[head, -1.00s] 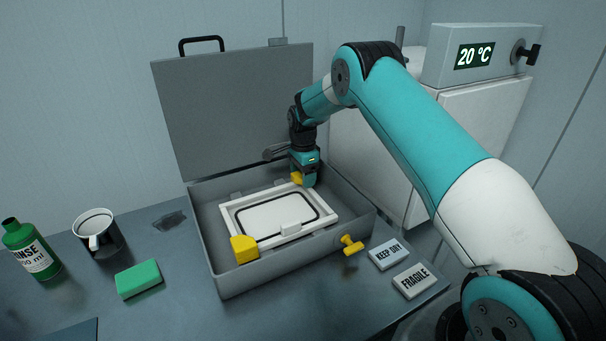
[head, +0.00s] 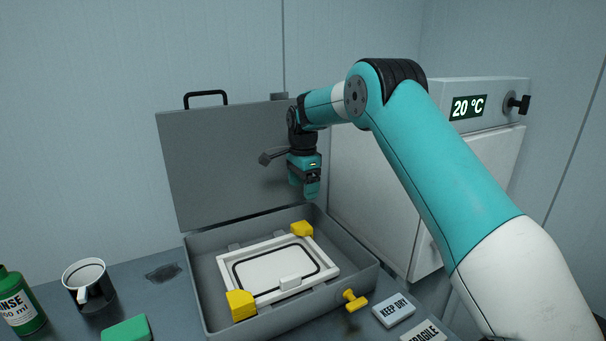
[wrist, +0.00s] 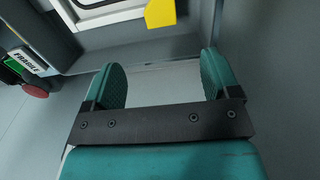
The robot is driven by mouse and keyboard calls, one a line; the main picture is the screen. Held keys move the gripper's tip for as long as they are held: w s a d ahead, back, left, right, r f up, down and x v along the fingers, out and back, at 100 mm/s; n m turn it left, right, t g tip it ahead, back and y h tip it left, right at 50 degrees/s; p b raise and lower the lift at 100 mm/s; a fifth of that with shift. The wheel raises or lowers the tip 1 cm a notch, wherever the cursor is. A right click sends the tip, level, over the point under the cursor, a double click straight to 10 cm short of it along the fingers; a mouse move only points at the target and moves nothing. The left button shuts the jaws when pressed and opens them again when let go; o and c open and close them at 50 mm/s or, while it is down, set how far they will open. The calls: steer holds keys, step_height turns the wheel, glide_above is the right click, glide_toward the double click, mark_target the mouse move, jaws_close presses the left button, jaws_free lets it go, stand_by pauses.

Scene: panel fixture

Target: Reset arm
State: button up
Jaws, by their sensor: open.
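My gripper (head: 305,190) is raised in front of the open lid of the grey case (head: 341,292), above the case's back right part. In the wrist view its two teal fingers (wrist: 162,85) are spread apart with nothing between them. A white framed panel (head: 277,266) lies in the case. One yellow corner block (head: 241,304) sits at the panel's front left corner. Another yellow block (head: 302,229) sits at its back right corner and also shows in the wrist view (wrist: 160,13), apart from the fingers.
A yellow knob-like piece (head: 354,300) is at the case's front right. KEEP DRY (head: 394,309) and FRAGILE (head: 424,332) blocks lie to the right. A mug (head: 88,285), green bottle (head: 20,302) and green sponge (head: 127,329) are at left. A cabinet reading 20 °C (head: 468,107) stands behind my arm.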

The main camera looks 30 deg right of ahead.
steer(key=shift+a+r, duration=0.1)
steer(key=shift+r, duration=2.15)
steer(key=s+a+r+n+y, duration=0.1)
steer(key=s+a+r+n, duration=0.2)
steer(key=s+a+n, duration=0.35)
steer(key=s+a+r+n, duration=0.4)
steer(key=s+a+n, duration=0.15)
steer(key=s, duration=0.25)
steer(key=s+a+n+y, duration=0.1)
steer(key=s+a+n, duration=0.2)
steer(key=s, duration=0.6)
steer(key=s+a+f+n+y, duration=0.1)
steer(key=s+a+n, duration=0.2)
steer(key=s, duration=0.6)
steer(key=s+a+n+y, duration=0.1)
steer(key=s+a+n, duration=0.2)
steer(key=s+n, duration=0.4)
steer(key=shift+s+f, duration=0.4)
steer(key=shift+s, duration=0.55)
